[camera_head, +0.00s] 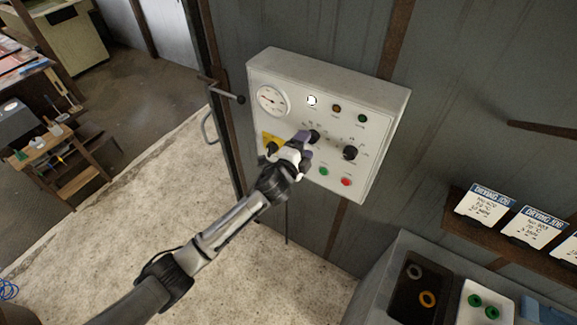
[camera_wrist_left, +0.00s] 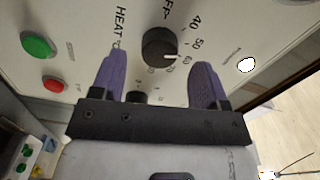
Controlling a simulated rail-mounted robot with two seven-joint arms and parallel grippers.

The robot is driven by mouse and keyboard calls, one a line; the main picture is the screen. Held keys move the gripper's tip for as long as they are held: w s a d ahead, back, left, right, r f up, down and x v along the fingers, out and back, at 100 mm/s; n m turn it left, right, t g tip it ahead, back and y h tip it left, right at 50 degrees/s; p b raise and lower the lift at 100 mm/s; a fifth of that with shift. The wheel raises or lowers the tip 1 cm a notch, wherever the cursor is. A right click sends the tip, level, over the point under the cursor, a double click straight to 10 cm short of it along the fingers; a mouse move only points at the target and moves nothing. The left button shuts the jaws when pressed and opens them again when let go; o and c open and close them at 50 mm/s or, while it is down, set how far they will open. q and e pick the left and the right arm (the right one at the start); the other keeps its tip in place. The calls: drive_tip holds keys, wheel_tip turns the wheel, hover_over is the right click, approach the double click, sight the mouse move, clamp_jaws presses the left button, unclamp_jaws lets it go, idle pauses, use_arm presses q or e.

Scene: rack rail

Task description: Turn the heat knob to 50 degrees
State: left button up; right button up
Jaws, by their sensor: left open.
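The black heat knob (camera_head: 315,136) is on the white control panel (camera_head: 385,120) on the wall. In the left wrist view the heat knob (camera_wrist_left: 158,46) sits by the word HEAT, with OFF, 40, 50 and further marks around it. Its white pointer line points right and slightly down, apparently near 60; the smaller numbers are blurred. My left gripper (camera_head: 303,144) is at the panel, beside the knob. In the wrist view its purple fingers (camera_wrist_left: 158,78) are open, one on each side of the knob; contact cannot be told. My right gripper is not in view.
A second black knob (camera_head: 350,152), a gauge (camera_head: 272,100), a green button (camera_head: 323,171) and a red button (camera_head: 346,182) are close by on the panel. A door handle (camera_head: 225,92) stands out to the left. A shelf with drying-job cards (camera_head: 483,204) is at right.

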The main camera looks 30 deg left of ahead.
use_arm(q)
drive_tip(key=s+a+b, duration=0.1)
drive_tip(key=s+b, duration=0.1)
drive_tip(key=s, duration=0.9)
idle(0.4)
drive_tip(key=s+f+n+g+p, duration=0.1)
drive_tip(key=s+f+n+g, duration=0.3)
drive_tip(key=s, duration=0.8)
drive_tip(key=s+f+n+g+y+p, duration=0.1)
drive_tip(key=s+f+n+g, duration=0.4)
drive_tip(key=s, duration=0.7)
drive_tip(key=s+f+n+g+p, duration=0.2)
drive_tip(key=s+f+n+g, duration=0.3)
drive_tip(key=s, duration=0.7)
drive_tip(key=shift+d+f+n+y, duration=0.15)
drive_tip(key=shift+f+n+y, duration=0.2)
drive_tip(key=shift+n, duration=0.25)
